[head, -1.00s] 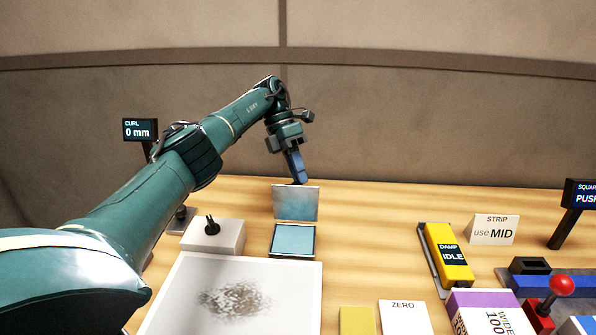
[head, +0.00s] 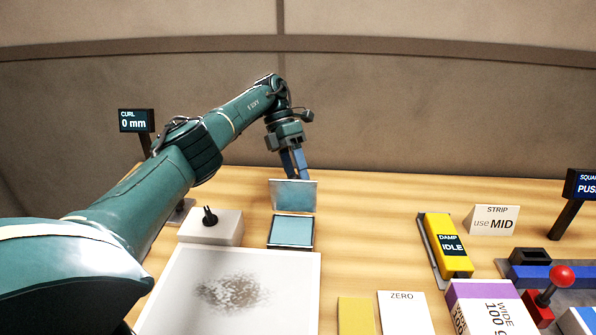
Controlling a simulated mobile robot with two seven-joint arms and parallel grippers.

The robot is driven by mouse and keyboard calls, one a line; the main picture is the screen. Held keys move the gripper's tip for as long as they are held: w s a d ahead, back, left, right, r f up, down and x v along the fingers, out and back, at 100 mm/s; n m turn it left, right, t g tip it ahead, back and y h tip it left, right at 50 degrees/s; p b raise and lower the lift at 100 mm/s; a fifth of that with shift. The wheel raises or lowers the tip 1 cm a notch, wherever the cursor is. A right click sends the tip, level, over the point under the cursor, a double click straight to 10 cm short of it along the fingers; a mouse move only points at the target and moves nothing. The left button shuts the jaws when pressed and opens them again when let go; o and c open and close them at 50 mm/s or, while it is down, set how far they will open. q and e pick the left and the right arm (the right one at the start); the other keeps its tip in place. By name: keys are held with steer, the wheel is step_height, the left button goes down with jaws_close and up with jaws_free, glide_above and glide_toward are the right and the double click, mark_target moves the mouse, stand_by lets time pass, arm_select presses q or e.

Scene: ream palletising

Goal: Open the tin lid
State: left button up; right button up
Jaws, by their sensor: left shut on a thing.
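The tin (head: 291,231) sits on the table in the middle of the head view, with a pale blue face showing inside a dark rim. Its lid (head: 293,196) stands raised, roughly upright, along the tin's far edge. My left gripper (head: 296,176) comes down from behind, with its blue fingers at the lid's top edge. It is shut on the lid; the fingertips are partly hidden behind it. My right gripper is not in view.
A white box with a black knob (head: 211,227) stands left of the tin. A white board with a dark speckled patch (head: 232,292) lies in front. A yellow DAMP block (head: 447,246) and a red-knobbed lever (head: 562,277) stand to the right. Bare table separates tin and block.

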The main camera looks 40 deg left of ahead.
arm_select(q)
step_height(320, 180, up, 10)
steer(key=p, duration=0.2)
steer(key=shift+f, duration=0.15)
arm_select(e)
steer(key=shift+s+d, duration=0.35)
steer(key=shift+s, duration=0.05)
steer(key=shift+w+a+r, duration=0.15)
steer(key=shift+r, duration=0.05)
